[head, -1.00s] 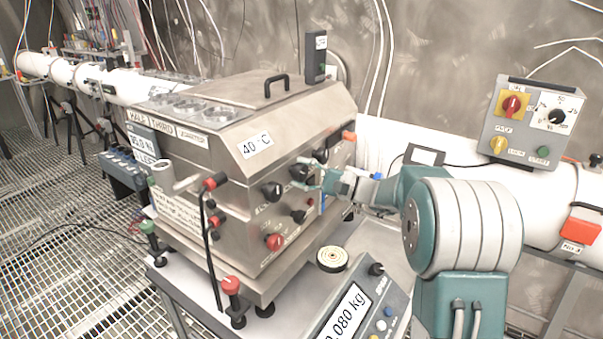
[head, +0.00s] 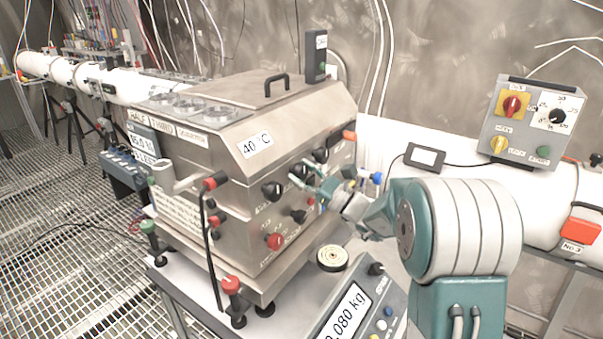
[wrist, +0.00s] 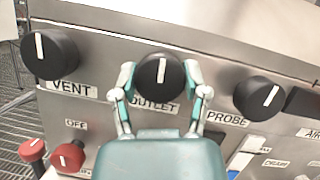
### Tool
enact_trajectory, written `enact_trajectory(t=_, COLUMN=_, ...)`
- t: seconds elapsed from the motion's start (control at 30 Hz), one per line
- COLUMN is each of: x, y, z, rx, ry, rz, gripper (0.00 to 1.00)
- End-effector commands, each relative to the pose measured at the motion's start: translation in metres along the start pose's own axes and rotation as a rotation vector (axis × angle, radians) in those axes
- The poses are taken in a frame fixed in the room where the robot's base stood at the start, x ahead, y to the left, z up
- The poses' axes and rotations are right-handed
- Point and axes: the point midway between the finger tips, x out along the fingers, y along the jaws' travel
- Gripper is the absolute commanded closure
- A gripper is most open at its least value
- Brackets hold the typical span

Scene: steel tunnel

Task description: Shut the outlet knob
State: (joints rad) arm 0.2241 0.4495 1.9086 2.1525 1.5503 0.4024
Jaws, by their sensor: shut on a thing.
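The outlet knob (wrist: 160,72) is round and black with a white line that stands nearly upright, tilted slightly. Its OUTLET label sits just below it, partly covered by my gripper. In the wrist view my gripper (wrist: 159,80) has one finger on each side of the knob, closed on its rim. In the head view my gripper (head: 308,177) is against the sloped steel front of the box, at the middle knob of the upper row. The fingers partly hide that knob there.
The vent knob (wrist: 50,55) is left of the outlet knob and the probe knob (wrist: 258,97) right of it. Red knobs (wrist: 67,157) sit below left. A scale (head: 355,300) stands in front of the steel box (head: 225,140). A control box (head: 530,120) is at right.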

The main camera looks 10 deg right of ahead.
Motion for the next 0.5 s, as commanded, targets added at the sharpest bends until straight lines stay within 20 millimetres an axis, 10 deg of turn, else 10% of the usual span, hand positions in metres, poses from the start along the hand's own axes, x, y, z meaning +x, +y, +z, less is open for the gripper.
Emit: enact_trajectory(t=0.5, x=-0.0025, y=0.0029, z=-0.0079, rx=0.090, ry=0.018, rz=-0.032, gripper=0.89)
